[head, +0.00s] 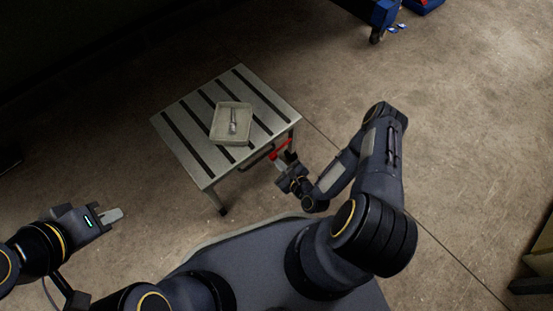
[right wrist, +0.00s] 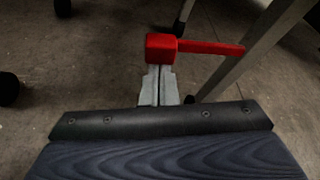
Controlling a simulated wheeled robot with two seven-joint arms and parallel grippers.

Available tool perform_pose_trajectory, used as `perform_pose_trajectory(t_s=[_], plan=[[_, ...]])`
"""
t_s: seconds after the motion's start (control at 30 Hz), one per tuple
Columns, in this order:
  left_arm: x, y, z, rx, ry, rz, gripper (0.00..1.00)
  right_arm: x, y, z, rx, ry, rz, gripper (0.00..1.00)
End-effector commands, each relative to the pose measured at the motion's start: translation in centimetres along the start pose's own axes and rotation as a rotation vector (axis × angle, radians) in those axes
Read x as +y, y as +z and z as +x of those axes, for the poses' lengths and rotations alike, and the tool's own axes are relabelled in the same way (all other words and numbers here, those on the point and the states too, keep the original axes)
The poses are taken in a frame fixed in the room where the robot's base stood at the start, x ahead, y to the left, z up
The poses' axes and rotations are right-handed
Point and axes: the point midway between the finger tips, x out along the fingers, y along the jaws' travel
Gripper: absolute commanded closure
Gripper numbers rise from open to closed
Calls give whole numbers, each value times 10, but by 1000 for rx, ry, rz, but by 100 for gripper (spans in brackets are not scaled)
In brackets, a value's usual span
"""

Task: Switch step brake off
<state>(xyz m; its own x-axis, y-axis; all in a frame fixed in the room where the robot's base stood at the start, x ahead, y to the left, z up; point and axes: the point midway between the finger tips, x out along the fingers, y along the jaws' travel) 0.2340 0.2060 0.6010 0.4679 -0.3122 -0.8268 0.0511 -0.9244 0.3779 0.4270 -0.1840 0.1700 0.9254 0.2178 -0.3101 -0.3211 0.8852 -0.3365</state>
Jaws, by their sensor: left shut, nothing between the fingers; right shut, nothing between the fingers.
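The step (head: 185,125) is a low grey platform with dark slots across its top. Its red brake lever (head: 281,149) sits at the near right corner, by a leg. In the right wrist view the brake lever (right wrist: 205,47) has a block at its left end and a bar reaching right to the leg. My right gripper (head: 280,164) is shut and empty, its fingertips (right wrist: 158,72) right at the red block; whether they touch it I cannot tell. My left gripper (head: 120,214) is shut and empty, away from the step at lower left.
A tray (head: 217,137) holding a small metal tool (head: 233,122) rests on the step. A blue wheeled cart (head: 376,14) stands at the top right. A yellowish object (head: 540,250) is at the right edge. The floor left of the step is clear.

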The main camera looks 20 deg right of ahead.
Motion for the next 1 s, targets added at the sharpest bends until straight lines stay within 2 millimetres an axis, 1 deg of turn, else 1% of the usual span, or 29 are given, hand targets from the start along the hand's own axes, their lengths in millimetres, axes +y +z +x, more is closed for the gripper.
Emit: perform_pose_trajectory(t_s=[0.3,1.0], plan=[[0,0,0,0,0,0,100,-2,12,-4,-1,-1,-1,100],[0,0,1,0,0,0,100,-2,17,-4,-8,0,-1,100]])
